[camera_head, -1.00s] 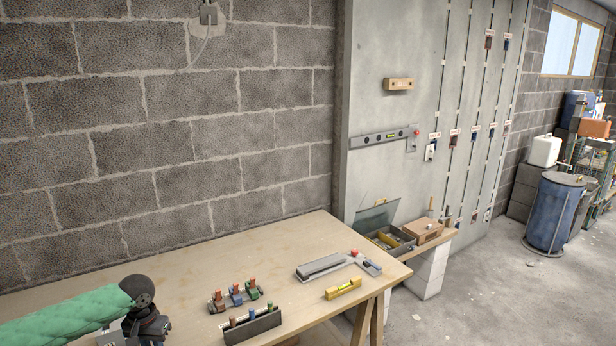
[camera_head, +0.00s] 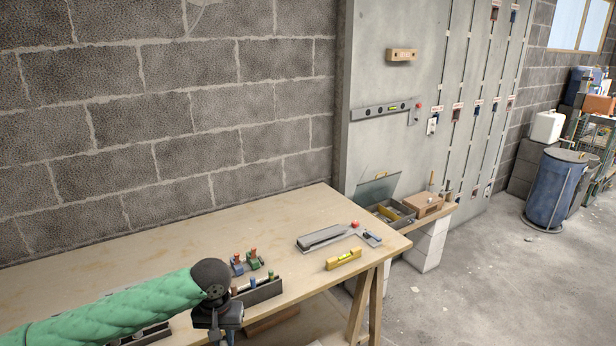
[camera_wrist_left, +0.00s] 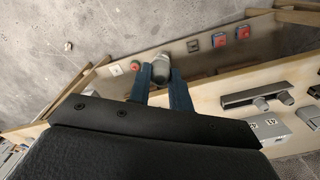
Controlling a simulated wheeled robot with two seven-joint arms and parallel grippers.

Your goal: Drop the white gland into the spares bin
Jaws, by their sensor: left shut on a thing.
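My left gripper (camera_head: 222,335) is at the bottom of the head view, in front of the workbench; its fingertips are not clear there. In the left wrist view its two dark blue fingers (camera_wrist_left: 160,85) are shut on a pale, rounded gland (camera_wrist_left: 161,66), whose end shows between the fingertips. The gland appears greyish-white in this light. I cannot make out the spares bin for certain in either view. My right gripper is not in view.
On the workbench (camera_head: 150,240) are a dark holder with coloured pegs (camera_head: 262,292), small coloured parts (camera_head: 246,262), a yellow level (camera_head: 343,259) and a grey tool (camera_head: 325,236). An open grey box (camera_head: 394,215) stands beyond the bench's right end.

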